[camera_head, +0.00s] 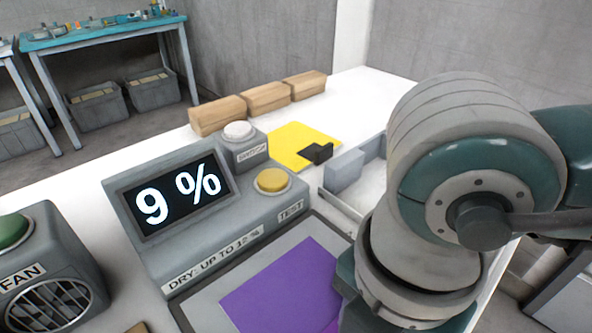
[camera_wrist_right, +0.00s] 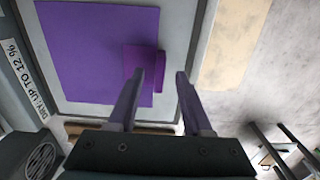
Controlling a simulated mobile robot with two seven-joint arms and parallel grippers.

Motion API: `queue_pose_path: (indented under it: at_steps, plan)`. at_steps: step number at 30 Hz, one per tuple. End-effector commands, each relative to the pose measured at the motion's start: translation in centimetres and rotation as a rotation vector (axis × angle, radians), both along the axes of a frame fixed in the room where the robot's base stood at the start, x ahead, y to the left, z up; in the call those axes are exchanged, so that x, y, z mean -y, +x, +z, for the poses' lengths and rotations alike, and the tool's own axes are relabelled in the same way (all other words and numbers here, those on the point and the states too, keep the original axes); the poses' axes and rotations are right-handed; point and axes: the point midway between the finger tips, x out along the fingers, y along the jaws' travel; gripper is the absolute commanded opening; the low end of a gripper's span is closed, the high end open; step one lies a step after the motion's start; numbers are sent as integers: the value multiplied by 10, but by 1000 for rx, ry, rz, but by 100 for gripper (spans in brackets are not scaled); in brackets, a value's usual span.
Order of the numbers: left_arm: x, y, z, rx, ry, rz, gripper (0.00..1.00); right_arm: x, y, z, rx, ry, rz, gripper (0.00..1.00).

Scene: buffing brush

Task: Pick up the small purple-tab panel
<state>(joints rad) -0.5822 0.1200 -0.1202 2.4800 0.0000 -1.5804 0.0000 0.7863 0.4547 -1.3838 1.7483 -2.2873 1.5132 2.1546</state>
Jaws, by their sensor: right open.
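The purple panel (camera_head: 283,288) lies flat on the grey-framed plate of the tester, partly hidden behind my right arm in the head view. In the right wrist view the panel (camera_wrist_right: 95,45) shows with its small raised purple tab (camera_wrist_right: 159,78) near its right edge. My right gripper (camera_wrist_right: 160,73) is open, its two fingers on either side of the tab in the picture. I cannot tell whether the fingers are level with the tab or above it; no contact is visible. The right gripper's fingers are hidden in the head view. My left gripper is not in view.
The tester (camera_head: 205,205) reads 9 % and has a yellow button (camera_head: 272,180). A switch box (camera_head: 241,145), a yellow panel (camera_head: 300,145) with a dark tab and several wooden blocks (camera_head: 268,98) stand behind. A grey fan box (camera_head: 45,270) is at left.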

Motion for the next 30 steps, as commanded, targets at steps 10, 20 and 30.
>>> queue_pose_path:
  at_steps: [10, 20, 30]
  plan:
    - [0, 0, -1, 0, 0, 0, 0, 0, 0, -4, 0, 1, 0, 42]
    - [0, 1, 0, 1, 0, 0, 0, 0, 0, -4, 0, 1, 0, 5]
    - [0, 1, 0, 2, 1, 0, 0, 0, 0, -4, 0, 1, 0, 0]
